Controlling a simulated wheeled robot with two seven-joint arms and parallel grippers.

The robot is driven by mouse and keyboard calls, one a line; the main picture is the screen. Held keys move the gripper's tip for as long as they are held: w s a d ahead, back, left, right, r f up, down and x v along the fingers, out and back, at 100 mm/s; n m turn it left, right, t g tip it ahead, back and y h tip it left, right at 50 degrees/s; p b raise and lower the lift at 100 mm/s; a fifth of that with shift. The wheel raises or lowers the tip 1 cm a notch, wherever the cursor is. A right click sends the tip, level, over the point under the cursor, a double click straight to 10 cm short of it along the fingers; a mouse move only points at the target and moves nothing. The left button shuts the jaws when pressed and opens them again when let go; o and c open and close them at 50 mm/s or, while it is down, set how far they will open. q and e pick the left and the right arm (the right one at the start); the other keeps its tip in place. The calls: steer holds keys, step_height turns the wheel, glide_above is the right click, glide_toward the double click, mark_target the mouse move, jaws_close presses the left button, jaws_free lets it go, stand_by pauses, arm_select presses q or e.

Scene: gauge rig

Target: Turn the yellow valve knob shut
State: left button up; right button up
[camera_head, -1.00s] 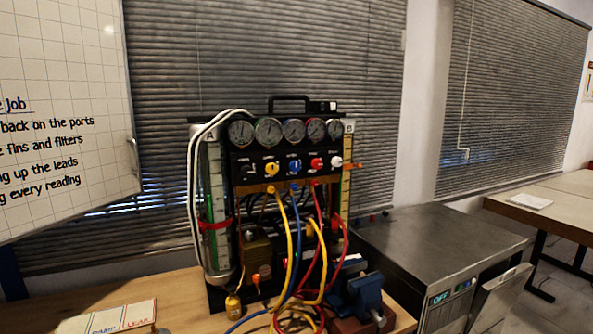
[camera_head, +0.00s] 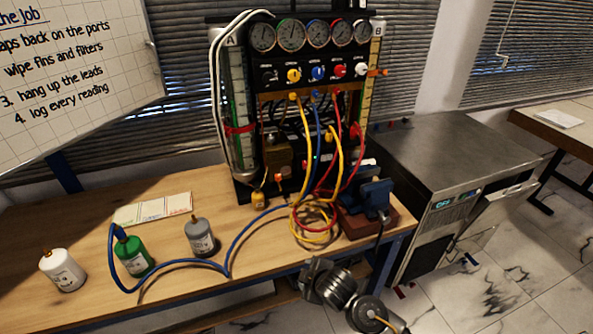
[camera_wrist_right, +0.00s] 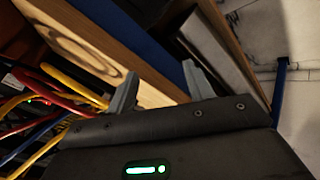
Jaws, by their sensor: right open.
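The yellow valve knob (camera_head: 294,75) is on the black gauge panel (camera_head: 303,56), in a row with a blue knob (camera_head: 318,73), a red knob (camera_head: 340,70) and a white knob (camera_head: 361,69). It is too small to read whether it is open or shut. In the right wrist view my right gripper (camera_wrist_right: 160,82) has its two fingers apart with nothing between them. My right arm shows low in the head view, in front of the bench and well below the knob. The knob is not identifiable in the wrist view. My left gripper is not in view.
Yellow, blue and red hoses (camera_head: 303,198) hang below the panel and coil on the wooden bench (camera_head: 190,285). A blue vise (camera_head: 373,195) stands at the bench's right. White, green (camera_head: 134,257) and grey canisters stand at the left. A metal cabinet (camera_head: 450,150) is at the right.

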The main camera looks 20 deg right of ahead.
steer(key=w+a+r+n+t, duration=0.25)
steer(key=w+r+n, duration=0.35)
steer(key=w+r, duration=0.4)
steer(key=n+t+p, duration=0.2)
steer(key=n+t, duration=0.5)
steer(key=n, duration=0.9)
glide_toward(295, 77)
steer(key=s, duration=0.3)
steer(key=w+p, duration=0.1)
steer(key=w, duration=0.2)
steer(key=w+p, duration=0.2)
steer(key=w, duration=0.1)
steer(key=w+p, duration=0.2)
steer(key=w, duration=0.1)
steer(key=shift+w+a+r, duration=0.2)
steer(key=shift+w+a, duration=0.1)
steer(key=shift+w, duration=0.1)
steer(key=shift+w+f+p, duration=0.15)
steer(key=shift+w+p, duration=0.2)
steer(key=shift+w, duration=0.45)
steer(key=shift+c, duration=0.4)
